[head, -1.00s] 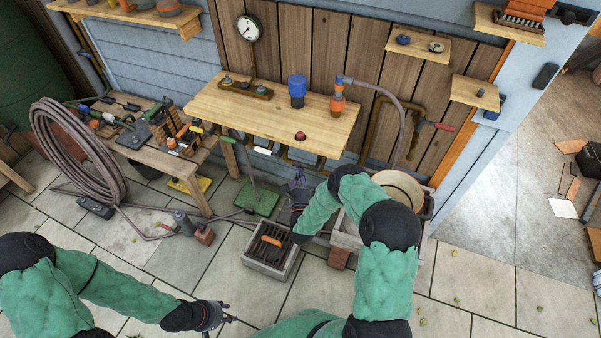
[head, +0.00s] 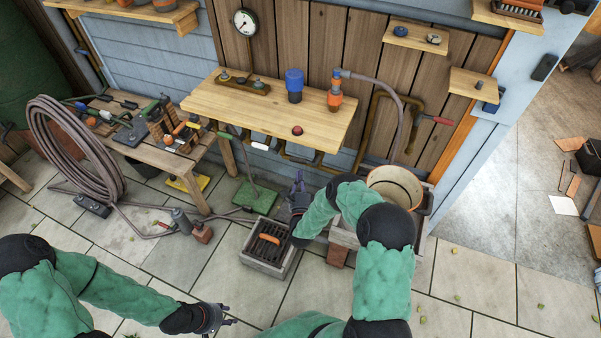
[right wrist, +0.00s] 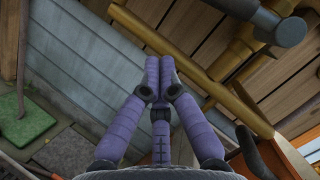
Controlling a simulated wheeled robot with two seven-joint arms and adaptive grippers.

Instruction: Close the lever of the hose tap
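Several levers hang on piping under the wooden shelf in the head view: a green one (head: 226,135), a white one (head: 260,146) and a black one (head: 303,159). A red-handled lever (head: 437,119) sits on the brass pipe at right. I cannot tell which belongs to the hose tap. My right gripper (head: 298,182) is below the shelf, apart from the levers. In the right wrist view its purple fingers (right wrist: 159,68) meet at the tips, with nothing visible between them. My left gripper (head: 231,314) is low over the paving, its fingers apart and empty.
A brass pipe (right wrist: 195,75) crosses close beyond my right fingers. The shelf (head: 240,104) overhangs there. A grated grey box (head: 268,266) and a pot (head: 395,186) stand near my right arm. A coiled hose (head: 75,150) and a cluttered bench (head: 165,155) are at left.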

